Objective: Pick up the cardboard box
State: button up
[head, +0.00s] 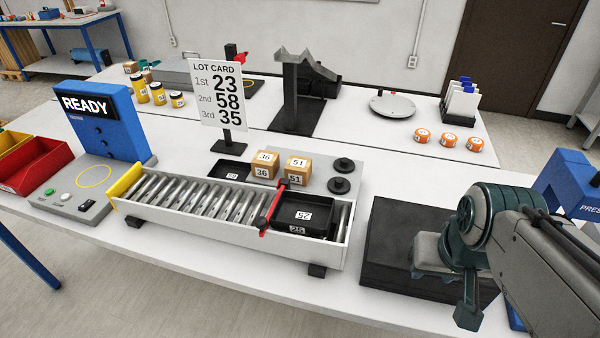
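Two small cardboard boxes stand side by side behind the roller conveyor. The left cardboard box (265,160) carries labels reading 36, and the right cardboard box (298,163) carries labels reading 51. My gripper (446,285) is at the lower right, over the black platform, well apart from both boxes. Its fingers are partly hidden by my wrist, so I cannot tell whether they are open, and I see nothing held. A lot card (220,95) behind the conveyor lists 1st 23, 2nd 58, 3rd 35.
Black discs (342,175) sit right of the boxes. A blue READY console (105,120) stands left.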

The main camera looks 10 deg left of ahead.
aim_at(298, 169)
jog(key=k, duration=0.7)
jog(key=u, duration=1.75)
jog(key=i, duration=1.4)
jog(key=z, duration=1.9)
